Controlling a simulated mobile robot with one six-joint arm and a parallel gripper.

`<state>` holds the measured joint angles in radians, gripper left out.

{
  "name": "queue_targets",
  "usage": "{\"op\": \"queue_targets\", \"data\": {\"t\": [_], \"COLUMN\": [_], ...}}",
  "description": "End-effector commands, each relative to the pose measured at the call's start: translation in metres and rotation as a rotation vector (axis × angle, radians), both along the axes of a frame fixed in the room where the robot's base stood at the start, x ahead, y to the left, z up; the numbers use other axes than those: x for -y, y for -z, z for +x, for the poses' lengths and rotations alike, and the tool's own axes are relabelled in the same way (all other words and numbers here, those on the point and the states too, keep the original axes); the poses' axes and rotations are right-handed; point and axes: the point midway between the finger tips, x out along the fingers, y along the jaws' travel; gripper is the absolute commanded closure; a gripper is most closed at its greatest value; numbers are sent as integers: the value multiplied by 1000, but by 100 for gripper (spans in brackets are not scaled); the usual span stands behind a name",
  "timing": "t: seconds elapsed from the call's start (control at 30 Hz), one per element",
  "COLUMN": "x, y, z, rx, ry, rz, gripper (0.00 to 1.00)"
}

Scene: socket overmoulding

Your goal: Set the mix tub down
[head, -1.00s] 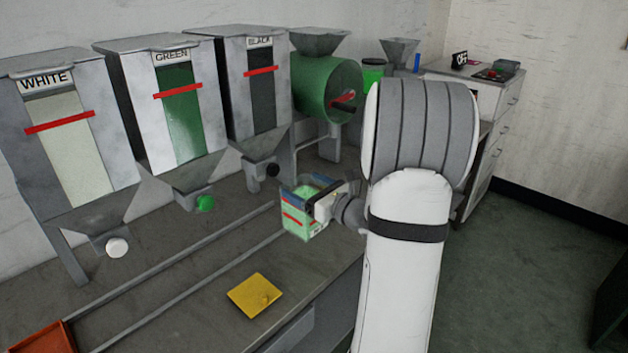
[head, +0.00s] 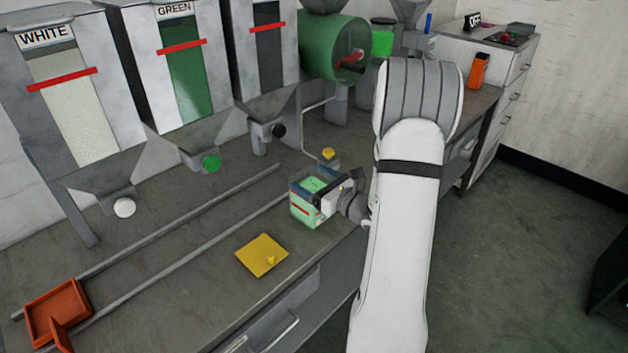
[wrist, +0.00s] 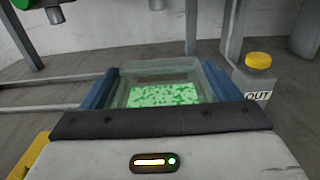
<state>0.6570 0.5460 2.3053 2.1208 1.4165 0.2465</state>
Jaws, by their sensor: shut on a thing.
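The mix tub (head: 305,207) is a clear box with green granules inside and a red line on its side. My gripper (head: 322,193) is shut on it near the front edge of the bench, right of the yellow square plate. In the wrist view the tub (wrist: 160,86) sits between the blue fingers of my gripper (wrist: 155,90), with green and white granules showing in it. It looks upright. I cannot tell whether its base touches the bench (head: 215,290).
A yellow plate (head: 262,255) lies left of the tub. Two rails (head: 190,222) run to an orange tray (head: 58,308). A yellow-capped bottle marked OUT (wrist: 258,76) stands close behind the tub. Hoppers marked WHITE (head: 70,100) and GREEN (head: 185,80) line the back.

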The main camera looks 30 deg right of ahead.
Motion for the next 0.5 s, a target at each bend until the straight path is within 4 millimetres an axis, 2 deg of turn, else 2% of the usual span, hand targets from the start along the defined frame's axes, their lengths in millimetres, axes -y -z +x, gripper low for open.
{"op": "queue_targets", "data": {"t": [0.13, 0.17, 0.37, 0.5], "x": [0, 0, 0, -1], "y": [3, 4, 3, 3], "z": [0, 0, 0, 0], "rx": [2, 0, -1, -1], "ry": [-1, -1, -1, -1], "rz": [0, 0, 0, 1], "gripper": [84, 16, 0, 0]}}
